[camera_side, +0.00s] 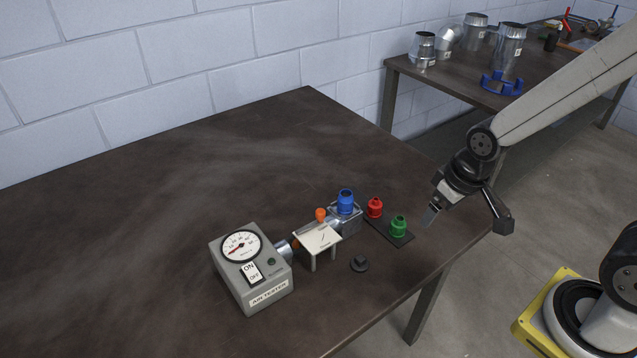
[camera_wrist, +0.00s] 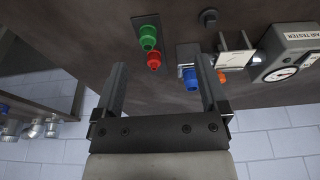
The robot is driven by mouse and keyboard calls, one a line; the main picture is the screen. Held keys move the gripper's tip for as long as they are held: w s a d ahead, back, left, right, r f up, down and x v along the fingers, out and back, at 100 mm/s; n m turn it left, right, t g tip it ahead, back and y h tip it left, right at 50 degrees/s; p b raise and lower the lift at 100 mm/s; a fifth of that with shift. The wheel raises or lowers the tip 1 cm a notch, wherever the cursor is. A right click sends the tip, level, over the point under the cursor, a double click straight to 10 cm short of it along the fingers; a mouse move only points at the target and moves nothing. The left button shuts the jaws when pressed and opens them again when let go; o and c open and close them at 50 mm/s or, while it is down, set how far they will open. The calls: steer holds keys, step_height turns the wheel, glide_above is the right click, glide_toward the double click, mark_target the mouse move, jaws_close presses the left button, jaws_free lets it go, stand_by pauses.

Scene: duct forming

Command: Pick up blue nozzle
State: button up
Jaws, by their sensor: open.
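The blue nozzle (camera_side: 346,201) stands upright on a grey metal block (camera_side: 346,218) on the dark table, left of the red nozzle. My gripper (camera_side: 430,218) is above the table's right part, to the right of the green nozzle, clear of all the nozzles. In the wrist view my gripper (camera_wrist: 160,75) has its two fingers wide apart and empty, with the red nozzle (camera_wrist: 154,60) and green nozzle (camera_wrist: 148,38) seen beyond the gap.
The red nozzle (camera_side: 375,208) and green nozzle (camera_side: 398,227) stand on a dark plate. A small stand (camera_side: 318,239), an orange-topped part (camera_side: 320,214) and the air tester (camera_side: 250,270) lie left. A black knob (camera_side: 360,264) is in front. The table's left side is clear.

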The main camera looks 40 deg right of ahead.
steer(key=m+t+y, duration=0.3)
steer(key=m+y, duration=1)
steer(key=m, duration=1)
glide_toward(346, 200)
steer(key=w+a+f, duration=0.1)
steer(key=w, duration=0.1)
steer(key=shift+h, duration=0.3)
steer(key=shift+f+x, duration=0.2)
steer(key=shift+x, duration=1.85)
steer(key=shift+f+x, duration=0.15)
steer(key=shift+x, duration=1.9)
steer(key=shift+s+d, duration=0.1)
steer(key=shift+d, duration=0.05)
jaws_close()
